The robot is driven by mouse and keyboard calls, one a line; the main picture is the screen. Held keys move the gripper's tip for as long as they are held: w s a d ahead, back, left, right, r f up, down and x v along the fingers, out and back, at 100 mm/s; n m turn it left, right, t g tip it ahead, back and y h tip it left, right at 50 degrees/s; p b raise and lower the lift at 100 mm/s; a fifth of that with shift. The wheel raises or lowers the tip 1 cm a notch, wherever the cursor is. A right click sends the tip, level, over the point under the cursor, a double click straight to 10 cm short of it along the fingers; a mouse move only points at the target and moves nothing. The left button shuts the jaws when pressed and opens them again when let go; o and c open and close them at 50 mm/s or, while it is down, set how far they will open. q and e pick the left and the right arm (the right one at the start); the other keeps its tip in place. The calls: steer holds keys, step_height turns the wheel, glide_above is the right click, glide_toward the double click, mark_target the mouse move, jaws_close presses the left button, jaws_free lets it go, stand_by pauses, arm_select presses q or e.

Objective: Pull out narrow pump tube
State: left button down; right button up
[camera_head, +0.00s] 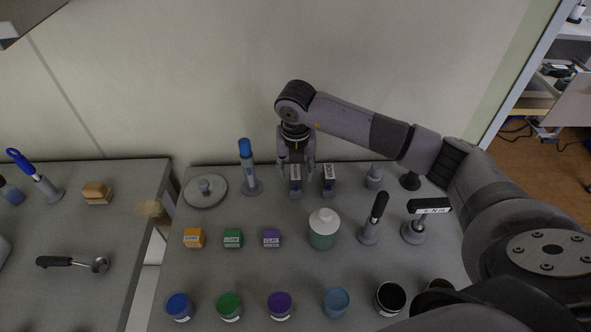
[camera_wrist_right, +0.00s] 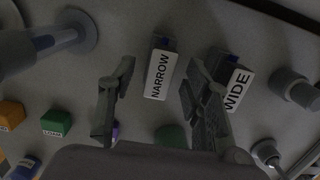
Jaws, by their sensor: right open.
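The narrow pump tube unit (camera_wrist_right: 158,75) carries a white label reading NARROW and stands near the back of the table. In the head view the narrow unit (camera_head: 295,186) stands below my right gripper (camera_head: 297,165). In the right wrist view my right gripper (camera_wrist_right: 160,110) is open, with one finger on each side of the narrow unit and visible gaps to it. The wide unit (camera_wrist_right: 236,84), labelled WIDE, stands close to the right finger; it also shows in the head view (camera_head: 328,184). My left gripper is not in view.
A blue-capped device on a stand (camera_head: 247,170) and a round grey lid (camera_head: 206,190) stand to the left. A white-topped bottle (camera_head: 323,228), small coloured blocks (camera_head: 233,239) and several jars (camera_head: 229,306) stand nearer the front. A gap separates the left table (camera_head: 120,235).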

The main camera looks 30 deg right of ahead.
mark_target(295, 172)
steer(key=shift+f, duration=0.8)
steer(key=shift+c, duration=0.2)
jaws_close()
stand_by(0.5)
steer(key=shift+r+p, duration=0.45)
steer(key=shift+r, duration=0.3)
stand_by(0.5)
steer(key=shift+r+p, duration=1.75)
steer(key=shift+r, duration=1)
